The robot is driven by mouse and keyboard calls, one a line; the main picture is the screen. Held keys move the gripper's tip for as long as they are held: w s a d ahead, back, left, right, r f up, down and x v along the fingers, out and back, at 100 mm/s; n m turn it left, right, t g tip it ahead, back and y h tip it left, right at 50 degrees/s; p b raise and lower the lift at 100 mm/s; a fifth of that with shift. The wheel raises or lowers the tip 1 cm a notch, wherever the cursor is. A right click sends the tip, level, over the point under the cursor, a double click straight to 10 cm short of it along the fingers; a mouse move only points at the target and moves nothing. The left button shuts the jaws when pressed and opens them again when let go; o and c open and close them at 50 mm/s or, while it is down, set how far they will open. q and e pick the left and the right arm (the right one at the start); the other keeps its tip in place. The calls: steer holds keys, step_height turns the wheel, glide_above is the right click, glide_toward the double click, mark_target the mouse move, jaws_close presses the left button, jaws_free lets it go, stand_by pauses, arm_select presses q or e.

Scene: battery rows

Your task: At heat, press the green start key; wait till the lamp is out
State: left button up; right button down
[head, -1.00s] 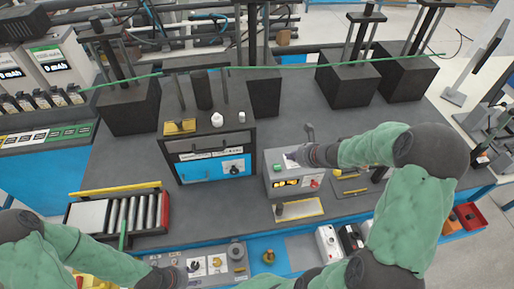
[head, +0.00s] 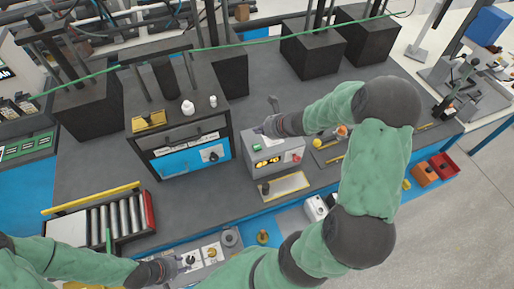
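A grey box (head: 249,167) stands on the dark bench with a green key (head: 254,148), an amber lit display (head: 267,162) and a red button (head: 297,157). My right gripper (head: 261,130) is over the back of the box's top, just behind the green key; I cannot tell whether it touches the box. Its fingers are small and dark, so open or shut is unclear. My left gripper (head: 183,263) is low at the front, by a panel with knobs (head: 211,252); its fingers are also unclear. I cannot make out which part is the lamp or whether it is lit.
A dark cabinet with a blue drawer front (head: 180,160) stands left of the box. A roller conveyor (head: 70,231) is at the front left. A yellow-edged plate (head: 285,187) lies before the box. Red and orange bins (head: 443,165) are at the right. A green line crosses above the bench.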

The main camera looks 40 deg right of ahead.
mark_target(259, 147)
arm_select(q)
steer(key=shift+f+b, duration=2.95)
steer(key=shift+f, duration=0.3)
arm_select(e)
steer(key=shift+f, duration=3.6)
arm_select(q)
steer(key=shift+f, duration=0.1)
arm_select(e)
steer(key=shift+f, duration=0.1)
arm_select(q)
steer(key=shift+f+b, duration=0.35)
steer(key=shift+b, duration=0.1)
arm_select(e)
steer(key=shift+f, duration=0.3)
arm_select(q)
steer(key=shift+f+b, duration=0.4)
arm_select(e)
steer(key=shift+f, duration=0.4)
arm_select(q)
steer(key=shift+r+p, duration=0.7)
arm_select(e)
steer(key=shift+r, duration=0.85)
step_height(259, 147, up, 5)
steer(key=p, duration=0.4)
arm_select(q)
step_height(259, 147, up, 4)
steer(key=shift+r, duration=0.15)
